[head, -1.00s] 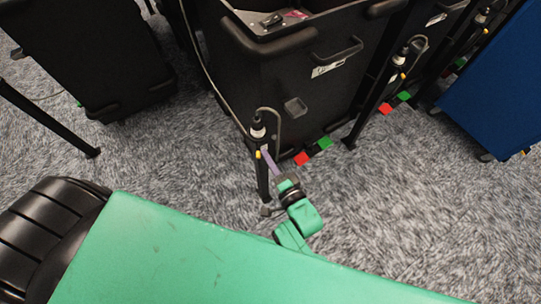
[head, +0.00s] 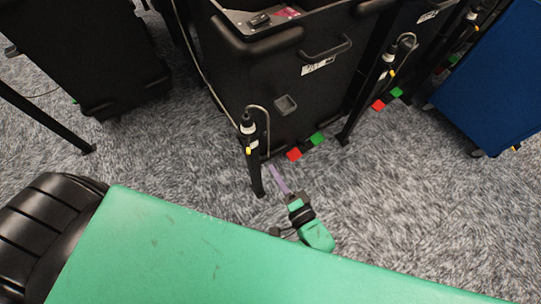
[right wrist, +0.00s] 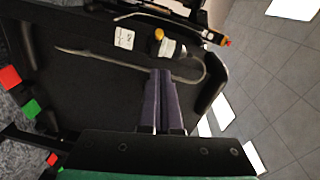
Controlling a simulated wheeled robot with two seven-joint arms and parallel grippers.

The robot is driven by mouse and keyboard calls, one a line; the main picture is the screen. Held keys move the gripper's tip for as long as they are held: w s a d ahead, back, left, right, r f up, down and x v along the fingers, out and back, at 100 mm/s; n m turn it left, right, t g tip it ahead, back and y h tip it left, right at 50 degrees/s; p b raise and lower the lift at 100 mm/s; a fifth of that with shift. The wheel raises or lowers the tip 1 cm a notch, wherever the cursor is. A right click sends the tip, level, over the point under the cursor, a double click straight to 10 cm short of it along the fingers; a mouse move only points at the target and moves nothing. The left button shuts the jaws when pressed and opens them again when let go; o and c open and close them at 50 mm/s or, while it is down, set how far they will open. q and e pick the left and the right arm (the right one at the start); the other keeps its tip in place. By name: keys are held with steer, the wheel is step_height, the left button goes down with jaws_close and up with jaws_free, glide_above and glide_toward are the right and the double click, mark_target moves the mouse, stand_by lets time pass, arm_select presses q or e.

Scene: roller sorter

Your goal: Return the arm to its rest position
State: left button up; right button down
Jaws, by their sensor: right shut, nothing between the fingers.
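My right gripper (head: 278,180) has purple fingers and sits at the end of my green and black right arm, low in the middle of the head view. It is shut with nothing in it. It points at the foot of the black bin's front, just right of a black post (head: 251,150). In the right wrist view the two purple fingers (right wrist: 164,100) lie side by side in front of a dark panel. My left gripper is not in view.
A large black bin (head: 240,85) with a handle stands ahead. Red (head: 294,154) and green (head: 317,138) tabs lie at its foot. Another black bin (head: 80,60) stands left, a blue panel (head: 490,90) right. Grey carpet (head: 400,200) is clear at right.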

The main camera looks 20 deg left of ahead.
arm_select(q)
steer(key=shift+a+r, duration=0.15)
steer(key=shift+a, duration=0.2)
arm_select(e)
steer(key=v, duration=0.3)
steer(key=shift+s+a, duration=0.1)
steer(key=shift+a, duration=0.05)
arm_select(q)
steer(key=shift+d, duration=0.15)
arm_select(e)
steer(key=s+d+f+n+g+h+p, duration=0.1)
steer(key=d+f+n+g+h+p, duration=0.5)
steer(key=d+f, duration=1)
arm_select(q)
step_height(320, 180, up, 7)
steer(key=shift+p, duration=0.45)
arm_select(e)
steer(key=s+d+f+n+g+h, duration=0.1)
steer(key=s+d+f+g+h, duration=0.1)
steer(key=s+d+f, duration=0.3)
steer(key=s+d+f+n+g+h, duration=0.2)
steer(key=s+d+f, duration=0.4)
steer(key=s+d, duration=0.4)
steer(key=s+g+h, duration=0.1)
steer(key=s+h, duration=0.1)
steer(key=s, duration=0.1)
steer(key=shift+s, duration=0.3)
